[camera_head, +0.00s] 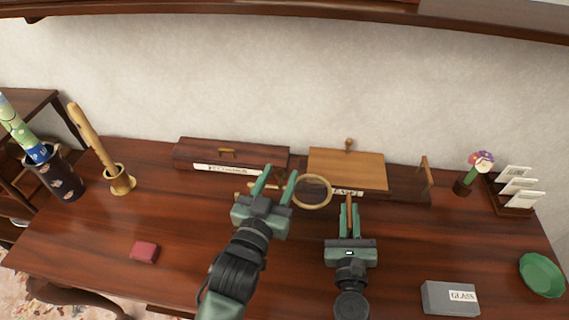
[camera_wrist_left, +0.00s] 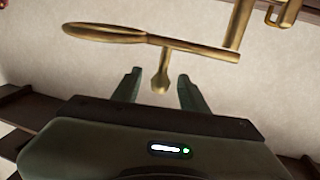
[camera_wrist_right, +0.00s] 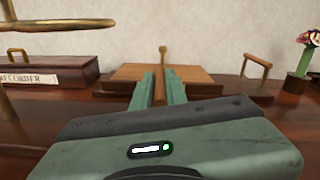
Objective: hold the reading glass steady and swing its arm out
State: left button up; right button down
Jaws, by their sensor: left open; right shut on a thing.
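The reading glass has a round brass lens ring (camera_head: 312,192), lying roughly level above the desk. In the left wrist view the ring (camera_wrist_left: 105,33) is nearly edge-on, with a brass arm (camera_wrist_left: 200,48) running right to an upright post (camera_wrist_left: 240,22). A small brass knob (camera_wrist_left: 160,80) hangs below the arm, between my left gripper's fingers. My left gripper (camera_head: 276,178) is open, left of the ring. My right gripper (camera_head: 349,205) is shut on a narrow brown piece (camera_wrist_right: 160,90), right of the ring; what it belongs to is unclear.
Behind are a long wooden box (camera_head: 230,155) with a label and a wooden board (camera_head: 345,170) with a knob. The front middle desk is clear.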

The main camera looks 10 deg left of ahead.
aim_at(282, 171)
pick_arm(q)
jog(key=shift+w+d, duration=0.15)
jog(key=shift+w, duration=0.9)
jog(key=shift+w+d, duration=0.15)
jog(key=shift+w, duration=0.85)
grip_shut()
